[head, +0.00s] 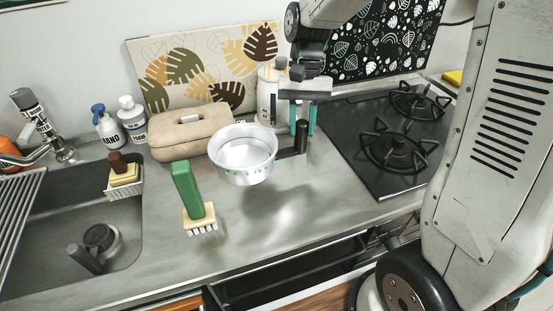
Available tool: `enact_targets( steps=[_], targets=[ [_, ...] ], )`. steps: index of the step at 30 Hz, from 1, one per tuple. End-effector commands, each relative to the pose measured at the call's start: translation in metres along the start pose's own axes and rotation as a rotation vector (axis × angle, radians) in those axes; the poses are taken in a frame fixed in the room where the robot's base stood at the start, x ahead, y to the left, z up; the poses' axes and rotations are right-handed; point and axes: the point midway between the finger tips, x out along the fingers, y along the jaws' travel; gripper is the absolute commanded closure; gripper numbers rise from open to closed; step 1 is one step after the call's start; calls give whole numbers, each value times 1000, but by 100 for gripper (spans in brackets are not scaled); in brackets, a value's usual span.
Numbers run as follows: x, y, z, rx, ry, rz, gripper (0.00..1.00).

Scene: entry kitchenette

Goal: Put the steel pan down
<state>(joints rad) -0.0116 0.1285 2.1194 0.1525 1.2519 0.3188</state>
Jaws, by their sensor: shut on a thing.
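The steel pan (243,156) is a round, shallow, shiny vessel with a dark handle (286,153) on its right side. It is level and upright, over the counter (290,203) between the beige case and the stove. My gripper (301,132), with teal fingers, comes down from above and is shut on the pan's handle. The pan looks raised a little above the counter, but the gap beneath it is hard to judge. Its inside looks empty.
A green-handled brush (188,192) stands in front-left of the pan. Behind are a beige case (190,131) and a pale bottle (267,95). The stove (385,135) is right, the sink (70,225) left. An open drawer (290,283) lies below. The front-middle counter is clear.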

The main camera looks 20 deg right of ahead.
Motion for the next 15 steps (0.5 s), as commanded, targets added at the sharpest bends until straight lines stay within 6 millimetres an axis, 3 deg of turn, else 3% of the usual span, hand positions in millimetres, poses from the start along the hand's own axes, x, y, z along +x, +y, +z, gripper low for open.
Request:
enact_targets(
  steps=[3,15],
  targets=[
    [21,1,-8,1,-4,1,100],
    [60,3,-25,6,-4,-1,100]
  ],
)
